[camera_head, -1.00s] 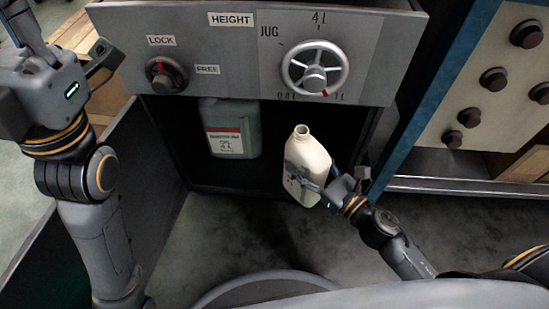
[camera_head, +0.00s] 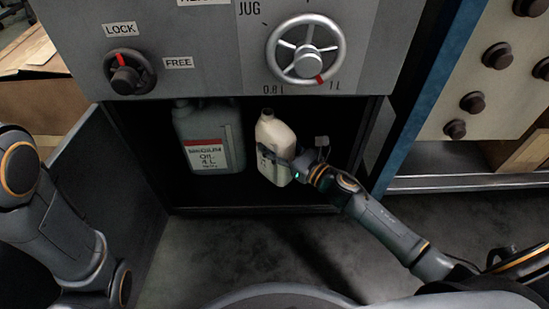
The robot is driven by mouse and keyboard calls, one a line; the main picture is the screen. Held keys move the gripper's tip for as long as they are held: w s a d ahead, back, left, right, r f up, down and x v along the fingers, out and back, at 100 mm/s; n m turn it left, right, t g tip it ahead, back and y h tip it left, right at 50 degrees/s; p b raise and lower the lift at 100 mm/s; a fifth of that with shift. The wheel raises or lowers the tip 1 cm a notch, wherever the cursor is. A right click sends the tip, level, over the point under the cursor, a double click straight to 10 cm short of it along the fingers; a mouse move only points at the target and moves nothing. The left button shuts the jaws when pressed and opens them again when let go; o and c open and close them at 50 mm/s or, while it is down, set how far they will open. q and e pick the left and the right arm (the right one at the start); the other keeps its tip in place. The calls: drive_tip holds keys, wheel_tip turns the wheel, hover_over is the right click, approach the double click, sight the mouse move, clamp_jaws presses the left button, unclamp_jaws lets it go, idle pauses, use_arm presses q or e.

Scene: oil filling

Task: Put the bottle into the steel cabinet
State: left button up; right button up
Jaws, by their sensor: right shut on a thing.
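A cream bottle with an open neck (camera_head: 268,131) is at the mouth of the steel cabinet's dark lower compartment (camera_head: 190,209), upright with a slight tilt. My right gripper (camera_head: 283,160) is shut on the bottle's side, its arm coming in from the right. I cannot tell whether the bottle's base touches the compartment floor. The cabinet door (camera_head: 112,170) stands open on the left. My left arm shows at the left edge, but its gripper is out of view.
A grey-green oil jug (camera_head: 222,143) with a red and white label stands inside the compartment, left of the bottle, with a gap between them. Above are a LOCK/FREE knob (camera_head: 126,78) and a silver handwheel (camera_head: 305,62). A blue-edged panel with dark knobs (camera_head: 498,54) stands at right.

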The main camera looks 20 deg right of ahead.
drive_tip(key=f+b, duration=0.2)
drive_tip(key=w+f+b, duration=0.1)
drive_tip(key=f+b, duration=0.1)
drive_tip(key=shift+f, duration=0.1)
drive_tip(key=shift+f, duration=0.2)
drive_tip(key=o, duration=1.1)
drive_tip(key=shift+o, duration=0.2)
drive_tip(key=shift+r, duration=0.1)
